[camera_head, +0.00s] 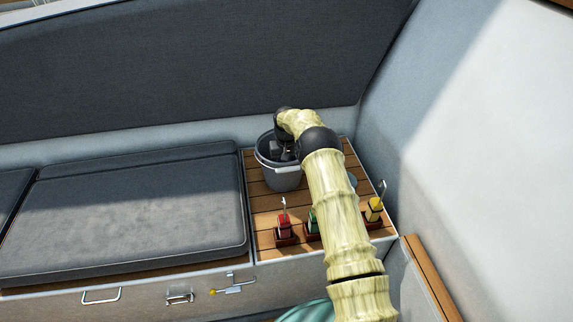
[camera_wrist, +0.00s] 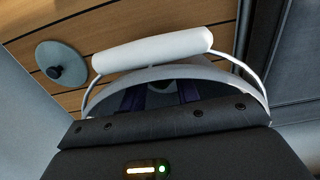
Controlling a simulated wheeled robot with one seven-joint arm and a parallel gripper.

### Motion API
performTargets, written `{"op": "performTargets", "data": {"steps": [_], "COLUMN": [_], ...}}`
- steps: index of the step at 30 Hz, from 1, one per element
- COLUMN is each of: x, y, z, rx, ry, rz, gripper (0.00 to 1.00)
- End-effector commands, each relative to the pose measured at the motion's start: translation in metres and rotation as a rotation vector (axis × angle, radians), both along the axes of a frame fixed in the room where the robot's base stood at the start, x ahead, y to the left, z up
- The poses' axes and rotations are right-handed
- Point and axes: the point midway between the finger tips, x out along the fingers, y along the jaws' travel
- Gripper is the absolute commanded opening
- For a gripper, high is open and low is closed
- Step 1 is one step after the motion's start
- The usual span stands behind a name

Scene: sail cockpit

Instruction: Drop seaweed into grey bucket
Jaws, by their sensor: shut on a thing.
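The grey bucket (camera_head: 282,179) stands on the slatted wooden shelf at the back, near the corner. In the wrist view its pale rim (camera_wrist: 180,73) and white handle grip (camera_wrist: 152,50) show beyond the black gripper body. My gripper (camera_head: 283,154) points down at the bucket's mouth, with its end inside or just over the rim. In the wrist view the purple fingers of my gripper (camera_wrist: 158,97) are partly visible within the bucket's outline. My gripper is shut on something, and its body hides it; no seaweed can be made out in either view.
A red-handled item (camera_head: 284,224), a green one (camera_head: 312,219) and a yellow one (camera_head: 374,209) stand in holders along the shelf's front. A round grey lid (camera_wrist: 60,66) with a black knob lies near the bucket. A dark cushion (camera_head: 135,205) fills the bench at left.

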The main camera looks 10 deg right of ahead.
Motion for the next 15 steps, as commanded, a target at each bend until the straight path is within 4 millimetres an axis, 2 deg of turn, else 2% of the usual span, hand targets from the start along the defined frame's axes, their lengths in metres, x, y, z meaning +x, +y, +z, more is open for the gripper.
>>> {"op": "performTargets", "data": {"steps": [15], "x": [0.0003], "y": [-0.0018], "z": [-0.0080], "rx": [0.000], "ry": [-0.001], "rz": [-0.003], "gripper": [0.10]}}
